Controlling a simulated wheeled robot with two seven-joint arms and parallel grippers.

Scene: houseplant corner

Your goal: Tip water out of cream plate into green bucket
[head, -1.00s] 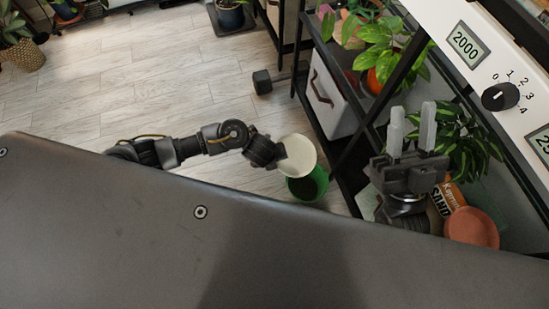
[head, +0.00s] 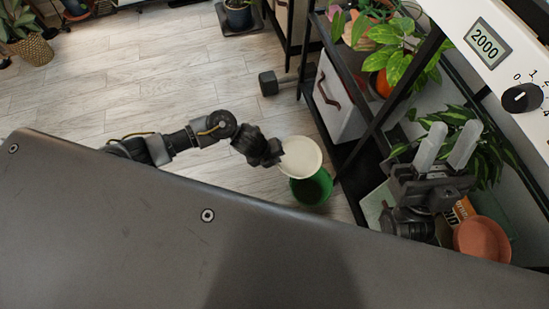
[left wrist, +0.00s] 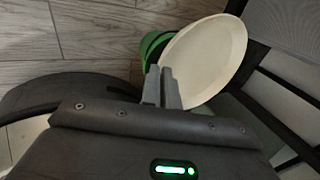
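The cream plate (head: 302,157) is held by its rim over the green bucket (head: 314,188), covering part of the bucket's mouth. My left gripper (head: 279,156) is shut on the plate's left edge. In the left wrist view, the two fingers (left wrist: 162,86) sit close together at the rim of the plate (left wrist: 208,62), which looks tilted. Part of the bucket (left wrist: 150,46) shows behind the plate. I cannot make out any water. My right gripper (head: 452,143) is open and empty, fingers pointing up, away at the right.
A black shelf rack (head: 352,158) with plants and a white bin (head: 340,98) stands just right of the bucket. A dark dumbbell (head: 268,83) lies on the floor behind. A terracotta dish (head: 482,240) is near my right arm. The wooden floor at left is mostly clear.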

